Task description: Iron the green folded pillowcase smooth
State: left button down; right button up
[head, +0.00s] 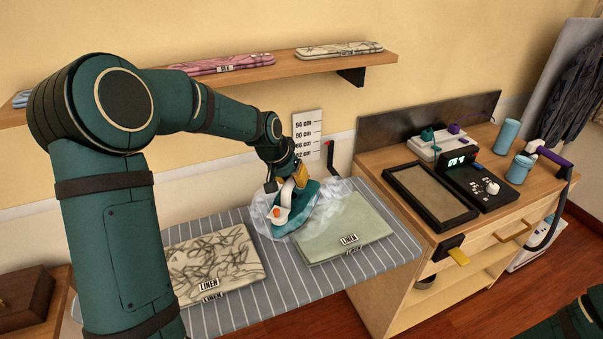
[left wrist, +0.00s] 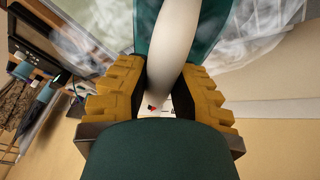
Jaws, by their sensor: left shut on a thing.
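The green folded pillowcase (head: 345,232) lies flat on the striped ironing board (head: 390,264), with a LINEN label at its front edge. A teal iron (head: 309,201) with a white handle stands at the pillowcase's left edge, amid pale steam. I cannot tell whether its sole touches the cloth. My left gripper (head: 287,183) is shut on the iron's handle, from above. In the left wrist view the yellow fingers of the left gripper (left wrist: 160,95) close on both sides of the white handle (left wrist: 177,45). My right gripper is not in view.
A patterned folded cloth (head: 215,268) labelled LINEN lies on the board's left. A wooden cabinet to the right bears a tray (head: 430,197), a device with a display (head: 462,158) and blue cylinders (head: 507,135). A shelf (head: 285,67) with folded textiles hangs above.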

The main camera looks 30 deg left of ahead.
pick_arm(q)
jog(key=shift+r+p, duration=1.65)
jog(key=shift+r, duration=1.15)
jog(key=shift+f, duration=0.1)
